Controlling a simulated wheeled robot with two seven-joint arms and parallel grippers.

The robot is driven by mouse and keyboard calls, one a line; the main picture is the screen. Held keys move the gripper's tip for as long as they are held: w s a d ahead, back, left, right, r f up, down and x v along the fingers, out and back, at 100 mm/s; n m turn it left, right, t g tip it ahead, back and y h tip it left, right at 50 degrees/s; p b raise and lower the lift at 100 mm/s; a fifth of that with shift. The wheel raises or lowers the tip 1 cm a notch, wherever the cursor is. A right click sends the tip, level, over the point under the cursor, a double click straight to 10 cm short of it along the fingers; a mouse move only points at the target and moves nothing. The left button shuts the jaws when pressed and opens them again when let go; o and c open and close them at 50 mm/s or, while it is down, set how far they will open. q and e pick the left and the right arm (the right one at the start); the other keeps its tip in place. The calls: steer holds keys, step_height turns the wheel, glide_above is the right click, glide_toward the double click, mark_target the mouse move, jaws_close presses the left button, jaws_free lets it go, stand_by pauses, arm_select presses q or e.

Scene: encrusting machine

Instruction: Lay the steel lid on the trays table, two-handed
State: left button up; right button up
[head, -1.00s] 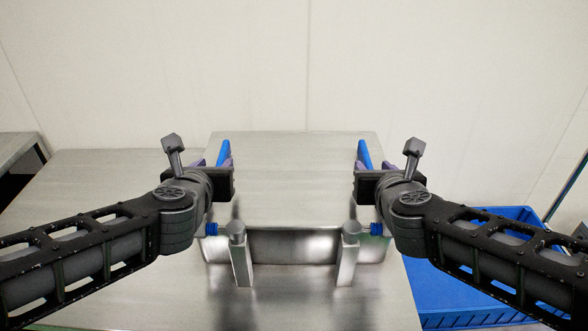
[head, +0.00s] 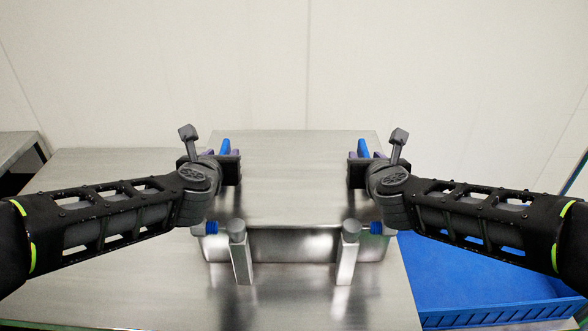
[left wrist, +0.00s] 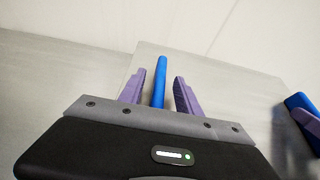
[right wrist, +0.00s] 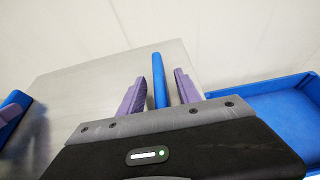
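The steel lid (head: 292,190) is a flat brushed plate lying level on a steel box (head: 292,246) in the middle of the head view. It has a blue handle on its left side (left wrist: 159,82) and another on its right side (right wrist: 159,82). My left gripper (head: 226,153) is open, its purple fingers on either side of the left handle with gaps showing. My right gripper (head: 363,153) is open around the right handle in the same way. Which surface is the trays table, I cannot tell.
The box stands on a steel table (head: 110,190) that is bare at the left. Two posts with blue knobs (head: 211,228) stand at the box's front. A blue crate (head: 480,270) is at the right. Another steel surface (head: 16,150) shows at the far left. A white wall is behind.

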arm_select(q)
steer(key=shift+w+f, duration=0.15)
steer(key=shift+w, duration=0.1)
arm_select(e)
steer(key=shift+w+f, duration=0.15)
steer(key=shift+w, duration=0.1)
arm_select(q)
steer(key=shift+c, duration=0.4)
arm_select(e)
steer(key=shift+c, duration=0.4)
arm_select(q)
jaws_close()
arm_select(e)
jaws_close()
